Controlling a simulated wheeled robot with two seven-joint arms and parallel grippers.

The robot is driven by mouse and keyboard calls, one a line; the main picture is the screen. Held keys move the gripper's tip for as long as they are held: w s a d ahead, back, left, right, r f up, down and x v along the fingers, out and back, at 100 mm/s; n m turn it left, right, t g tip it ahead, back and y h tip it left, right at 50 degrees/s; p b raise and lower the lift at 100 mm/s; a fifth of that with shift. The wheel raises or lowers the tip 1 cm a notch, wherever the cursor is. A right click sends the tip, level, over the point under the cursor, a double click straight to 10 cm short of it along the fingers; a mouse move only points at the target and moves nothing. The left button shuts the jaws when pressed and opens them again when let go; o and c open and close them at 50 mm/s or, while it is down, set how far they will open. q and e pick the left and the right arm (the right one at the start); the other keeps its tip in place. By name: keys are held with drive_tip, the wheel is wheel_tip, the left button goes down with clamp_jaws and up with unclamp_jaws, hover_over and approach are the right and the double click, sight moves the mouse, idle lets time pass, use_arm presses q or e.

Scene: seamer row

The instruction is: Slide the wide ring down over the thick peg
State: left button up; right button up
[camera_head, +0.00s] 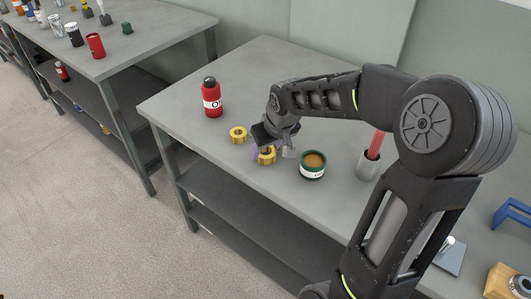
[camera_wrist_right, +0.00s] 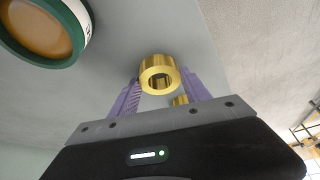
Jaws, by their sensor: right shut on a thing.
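My right gripper (camera_head: 275,146) reaches down low over the middle table. It is shut on a gold ring (camera_head: 267,157) with a round opening. In the right wrist view the gold ring (camera_wrist_right: 158,74) sits between the purple fingers (camera_wrist_right: 158,95). A second gold piece (camera_head: 238,134) with a hole stands on the table just left of the gripper. At the right edge, a grey plate (camera_head: 452,260) carries a short pale upright piece (camera_head: 447,243); I cannot tell whether this is the thick peg. My left gripper is not in view.
A green tin (camera_head: 313,166) stands close right of the gripper. Farther right is a grey cup (camera_head: 368,166) with a red stick. A red bottle (camera_head: 211,98) stands at the back left. A blue frame (camera_head: 510,213) and wooden block (camera_head: 503,283) are at the far right.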

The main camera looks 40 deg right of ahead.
wheel_tip(320, 180, up, 10)
idle(0.6)
idle(0.5)
